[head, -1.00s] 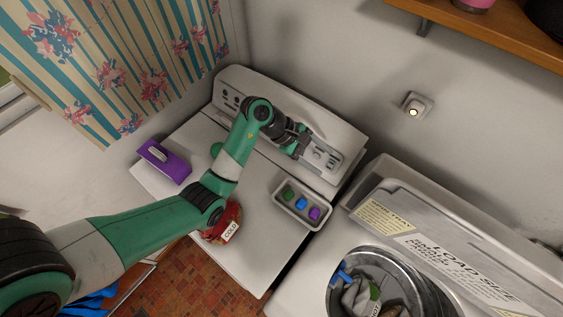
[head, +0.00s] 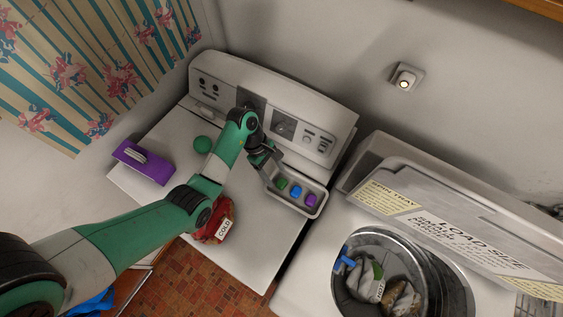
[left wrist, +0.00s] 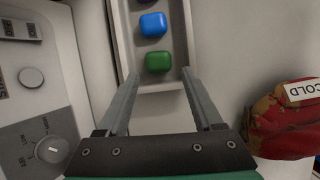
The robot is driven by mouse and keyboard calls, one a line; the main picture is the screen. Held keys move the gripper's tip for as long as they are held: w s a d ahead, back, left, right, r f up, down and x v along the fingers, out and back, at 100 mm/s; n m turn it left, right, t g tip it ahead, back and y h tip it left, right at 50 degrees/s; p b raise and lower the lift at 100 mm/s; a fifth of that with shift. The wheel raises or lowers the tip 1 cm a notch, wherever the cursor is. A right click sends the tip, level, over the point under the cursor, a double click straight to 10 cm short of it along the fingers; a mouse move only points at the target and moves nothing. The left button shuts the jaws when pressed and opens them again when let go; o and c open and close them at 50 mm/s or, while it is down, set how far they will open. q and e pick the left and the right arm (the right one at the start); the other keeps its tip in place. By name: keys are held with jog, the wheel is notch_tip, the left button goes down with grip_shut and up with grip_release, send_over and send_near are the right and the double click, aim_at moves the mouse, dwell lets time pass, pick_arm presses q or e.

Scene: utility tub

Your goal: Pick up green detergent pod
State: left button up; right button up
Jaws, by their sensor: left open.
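The green detergent pod (head: 281,184) lies in a small light tray (head: 312,211) on the white machine top. In the left wrist view the green pod (left wrist: 158,62) is at the near end of the tray (left wrist: 123,40), just beyond and between my fingertips. A blue pod (head: 296,191) and a purple pod (head: 312,200) lie in a row beside it. My left gripper (head: 268,168) is open and empty at the tray's left end; in the left wrist view its two fingers (left wrist: 160,75) are spread apart. My right gripper is not in view.
A red bundle labelled COLD (head: 222,222) sits under my left arm. The control panel (head: 270,110) rises behind the tray. An open washer tub (head: 458,290) with clothes is at right.

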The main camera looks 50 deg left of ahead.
aim_at(283, 186)
pick_arm(q)
jog(key=b+x, duration=0.1)
jog(key=x, duration=0.3)
jog(key=shift+w+d+f, duration=0.15)
jog(key=shift+d+f, duration=0.05)
jog(key=shift+f, duration=0.15)
grip_shut()
